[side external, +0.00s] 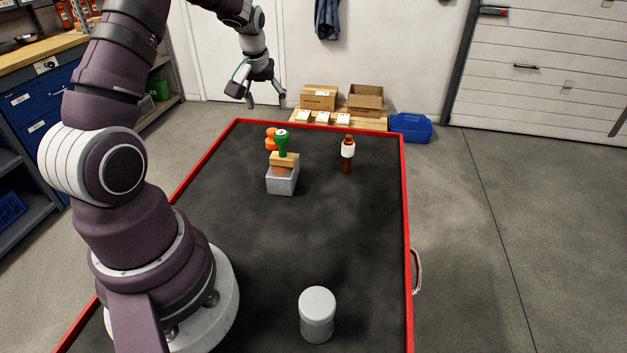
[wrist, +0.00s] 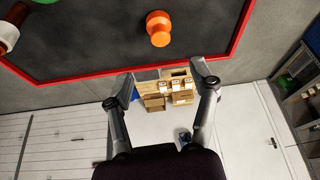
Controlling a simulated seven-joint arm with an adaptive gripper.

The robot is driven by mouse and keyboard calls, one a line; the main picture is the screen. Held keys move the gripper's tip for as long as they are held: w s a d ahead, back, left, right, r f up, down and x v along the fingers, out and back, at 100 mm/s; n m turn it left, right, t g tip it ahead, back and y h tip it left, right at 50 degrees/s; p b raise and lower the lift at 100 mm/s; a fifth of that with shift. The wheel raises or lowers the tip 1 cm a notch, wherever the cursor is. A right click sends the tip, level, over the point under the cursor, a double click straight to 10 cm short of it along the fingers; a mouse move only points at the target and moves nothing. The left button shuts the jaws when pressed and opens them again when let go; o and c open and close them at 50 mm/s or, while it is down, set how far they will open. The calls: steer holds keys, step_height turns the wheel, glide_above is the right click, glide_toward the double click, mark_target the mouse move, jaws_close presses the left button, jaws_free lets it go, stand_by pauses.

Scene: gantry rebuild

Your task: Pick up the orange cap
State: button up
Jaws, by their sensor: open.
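The orange cap (side external: 271,139) stands near the far left part of the black table top, behind a green object. In the wrist view the orange cap (wrist: 158,28) is at the top centre, with a wide round part and a narrower knob. My gripper (side external: 266,101) is up in the air beyond and above the cap, past the table's far edge. In the wrist view my gripper (wrist: 164,78) shows two spread fingers with nothing between them; the cap is apart from both.
A grey box (side external: 281,184) with a wooden block (side external: 284,158) and green object (side external: 282,143) stands close to the cap. A brown and white bottle (side external: 347,150) is to the right. A grey cylinder (side external: 317,315) stands near. A red rim (side external: 405,190) edges the table; its middle is clear.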

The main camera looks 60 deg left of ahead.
mark_target(272, 130)
steer(key=x, duration=1)
steer(key=shift+s, duration=0.1)
steer(key=c, duration=1)
steer(key=shift+c, duration=0.2)
steer(key=shift+r, duration=0.15)
